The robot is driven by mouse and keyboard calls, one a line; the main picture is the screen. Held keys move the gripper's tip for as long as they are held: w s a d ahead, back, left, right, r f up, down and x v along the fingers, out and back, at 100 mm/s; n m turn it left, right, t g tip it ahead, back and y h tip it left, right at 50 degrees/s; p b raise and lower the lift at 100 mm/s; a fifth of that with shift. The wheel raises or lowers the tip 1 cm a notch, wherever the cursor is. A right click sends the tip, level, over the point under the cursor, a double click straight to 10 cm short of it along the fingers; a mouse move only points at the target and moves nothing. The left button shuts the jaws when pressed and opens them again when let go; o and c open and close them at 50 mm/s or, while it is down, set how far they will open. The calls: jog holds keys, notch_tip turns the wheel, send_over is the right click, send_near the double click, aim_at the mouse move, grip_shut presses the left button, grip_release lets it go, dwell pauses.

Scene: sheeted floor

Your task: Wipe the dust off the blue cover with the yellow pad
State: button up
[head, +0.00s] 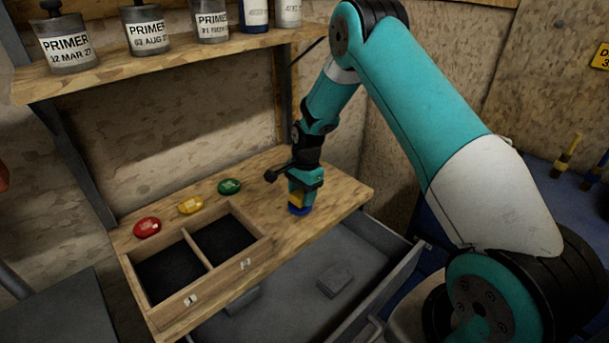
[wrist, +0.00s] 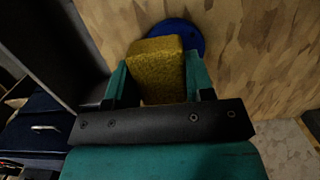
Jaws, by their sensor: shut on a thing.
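The yellow pad (wrist: 158,68) is between the fingers of my gripper (wrist: 158,80), which is shut on it. In the head view the pad (head: 296,197) shows just below my gripper (head: 304,190), at the right part of the wooden bench. The round blue cover (head: 299,210) lies on the bench right under the pad. In the wrist view the cover (wrist: 187,32) shows beyond the pad, partly hidden by it. I cannot tell whether pad and cover touch. No dust can be made out on the visible part.
Red (head: 147,227), yellow (head: 191,205) and green (head: 229,186) oval pieces lie on the bench (head: 335,195) behind a two-compartment wooden box (head: 197,290). An open grey drawer (head: 375,300) holds a small grey block (head: 335,282). A shelf (head: 150,65) with labelled tins hangs above.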

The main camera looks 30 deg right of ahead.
jog(key=shift+s+d+r+p, duration=0.1)
jog(key=shift+d+r+p, duration=0.2)
jog(key=shift+r, duration=0.15)
jog(key=shift+s+d+r+p, duration=0.15)
jog(key=shift+r+p, duration=0.1)
jog(key=shift+r, duration=0.2)
jog(key=shift+r+p, duration=1.25)
jog(key=shift+r, duration=0.65)
jog(key=shift+w, duration=0.1)
